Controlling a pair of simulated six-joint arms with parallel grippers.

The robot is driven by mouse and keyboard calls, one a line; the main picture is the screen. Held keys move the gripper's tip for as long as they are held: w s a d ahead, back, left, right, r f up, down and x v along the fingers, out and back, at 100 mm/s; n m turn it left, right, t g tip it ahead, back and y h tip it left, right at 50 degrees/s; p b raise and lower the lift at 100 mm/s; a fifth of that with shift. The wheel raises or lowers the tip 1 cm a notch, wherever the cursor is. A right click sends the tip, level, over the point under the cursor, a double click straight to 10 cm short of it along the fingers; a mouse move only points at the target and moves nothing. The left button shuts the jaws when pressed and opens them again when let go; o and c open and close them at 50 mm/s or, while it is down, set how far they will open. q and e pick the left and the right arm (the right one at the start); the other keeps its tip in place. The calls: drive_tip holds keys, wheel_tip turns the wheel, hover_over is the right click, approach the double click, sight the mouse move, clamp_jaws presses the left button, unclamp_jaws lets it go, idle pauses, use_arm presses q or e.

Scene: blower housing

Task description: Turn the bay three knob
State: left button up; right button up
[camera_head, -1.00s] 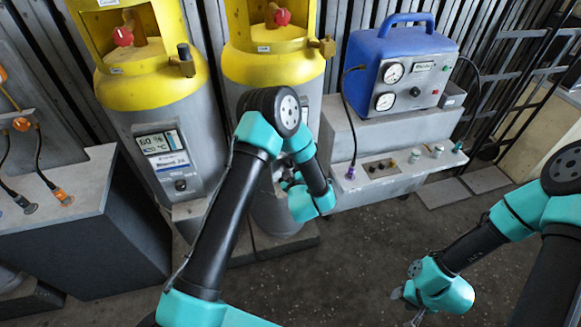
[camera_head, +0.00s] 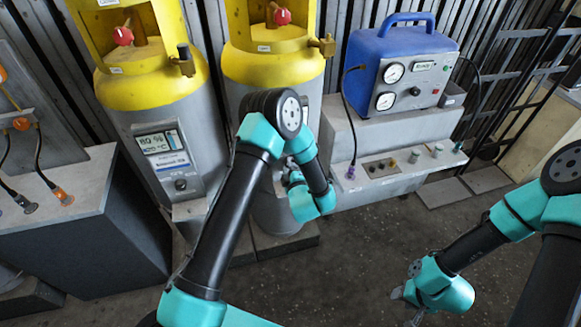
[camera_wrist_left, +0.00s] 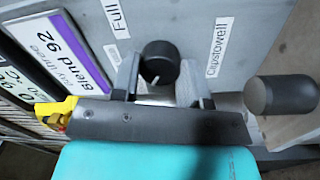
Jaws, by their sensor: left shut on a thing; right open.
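My left gripper (camera_wrist_left: 158,82) is shut on the knob, one finger on each side. In the head view my left gripper (camera_head: 292,180) is partly hidden by its arm, in front of the second yellow-topped cylinder (camera_head: 270,68); the knob is hidden there. My right gripper (camera_head: 404,293) is open and empty over the floor at the lower right.
Another yellow-topped cylinder (camera_head: 152,85) with a display and its own black knob (camera_head: 181,184) stands left. A blue unit (camera_head: 405,65) with gauges stands on a grey block at right. A grey bench (camera_head: 95,225) is at far left. The floor at center right is clear.

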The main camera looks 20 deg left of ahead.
use_arm(q)
drive_tip(key=o, duration=0.9)
drive_tip(key=shift+s+d, duration=0.1)
drive_tip(key=v, duration=1.7)
drive_tip(key=shift+s, duration=0.15)
